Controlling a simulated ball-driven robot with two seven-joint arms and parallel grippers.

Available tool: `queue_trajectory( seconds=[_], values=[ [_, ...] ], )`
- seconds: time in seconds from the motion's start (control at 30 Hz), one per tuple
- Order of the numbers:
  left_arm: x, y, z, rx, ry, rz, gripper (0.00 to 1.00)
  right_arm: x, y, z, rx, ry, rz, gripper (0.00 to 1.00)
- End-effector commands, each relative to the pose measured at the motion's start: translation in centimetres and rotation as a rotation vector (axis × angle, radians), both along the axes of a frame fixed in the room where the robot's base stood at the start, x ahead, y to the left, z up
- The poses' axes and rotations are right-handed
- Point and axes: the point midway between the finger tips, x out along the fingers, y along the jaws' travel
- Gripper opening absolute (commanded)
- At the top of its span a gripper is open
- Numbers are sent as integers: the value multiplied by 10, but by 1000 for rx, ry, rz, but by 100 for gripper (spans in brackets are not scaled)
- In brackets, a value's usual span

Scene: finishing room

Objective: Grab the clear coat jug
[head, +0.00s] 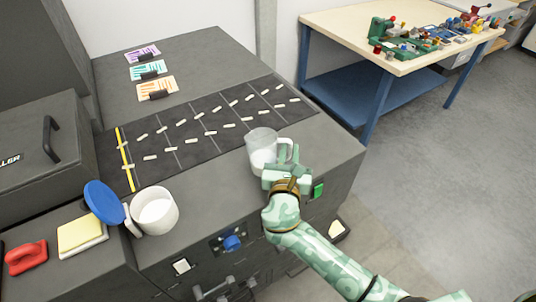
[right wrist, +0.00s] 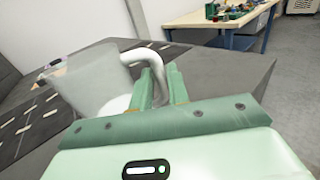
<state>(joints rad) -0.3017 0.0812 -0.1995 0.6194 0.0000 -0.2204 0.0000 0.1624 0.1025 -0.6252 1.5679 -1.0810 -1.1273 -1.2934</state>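A see-through jug (head: 262,148) with whitish contents and a white handle stands upright near the front right of the dark worktop. I take it as the clear coat jug; no label is readable. It also shows at the left in the right wrist view (right wrist: 95,85). My right gripper (head: 284,172) is at its handle side. In the right wrist view the two green fingers (right wrist: 161,80) stand close on either side of the handle, with the handle filling the narrow gap. The lower handle is hidden. My left gripper is not in view.
A white pot (head: 155,212) with white contents stands at the front left, beside a blue disc (head: 103,202), yellow pad (head: 82,234) and red-handled tool (head: 26,257). A dark marked mat (head: 190,155) and cards (head: 148,70) lie behind. A wooden table (head: 345,22) stands at the back right.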

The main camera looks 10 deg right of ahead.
Motion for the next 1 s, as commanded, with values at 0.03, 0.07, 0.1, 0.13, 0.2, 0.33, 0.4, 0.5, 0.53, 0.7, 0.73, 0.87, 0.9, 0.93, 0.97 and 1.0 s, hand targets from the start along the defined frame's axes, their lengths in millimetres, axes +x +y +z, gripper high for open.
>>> queue_trajectory(
  seconds=[0.03, 0.07, 0.1, 0.13, 0.2, 0.33, 0.4, 0.5, 0.53, 0.7, 0.73, 0.87, 0.9, 0.93, 0.97, 1.0],
  values=[
    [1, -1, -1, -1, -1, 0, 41, 7, -2, 1, -1, -2, 1, 17],
    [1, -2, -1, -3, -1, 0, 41, 10, -3, 1, -1, -2, 1, 17],
    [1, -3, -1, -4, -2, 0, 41, 13, -4, 1, -1, -2, 1, 17],
    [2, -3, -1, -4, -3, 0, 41, 15, -5, 1, 0, -1, 1, 17],
    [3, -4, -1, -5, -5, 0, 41, 16, -5, 0, 1, 0, 1, 17],
    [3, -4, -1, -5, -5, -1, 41, 15, -5, 1, 1, 0, 1, 17],
    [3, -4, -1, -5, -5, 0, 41, 15, -5, 1, 1, 0, 0, 3],
    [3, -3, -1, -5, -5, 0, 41, 15, -5, 1, 1, 0, 0, 0],
    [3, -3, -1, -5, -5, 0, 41, 15, -5, 1, 2, -2, 0, 0],
    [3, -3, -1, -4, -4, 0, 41, 15, -5, 1, 2, -2, 0, 0],
    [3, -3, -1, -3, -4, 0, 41, 15, -5, 1, 2, -2, 0, 0],
    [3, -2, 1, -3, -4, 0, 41, 15, -5, 3, 2, -2, 0, 0],
    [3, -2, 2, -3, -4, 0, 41, 15, -5, 4, 2, -2, 0, 0],
    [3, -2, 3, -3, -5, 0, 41, 15, -5, 5, 2, -2, 0, 0],
    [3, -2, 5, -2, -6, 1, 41, 15, -5, 7, 2, -2, 0, 0],
    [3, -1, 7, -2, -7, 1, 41, 15, -5, 9, 1, -3, 0, 0]
  ],
)
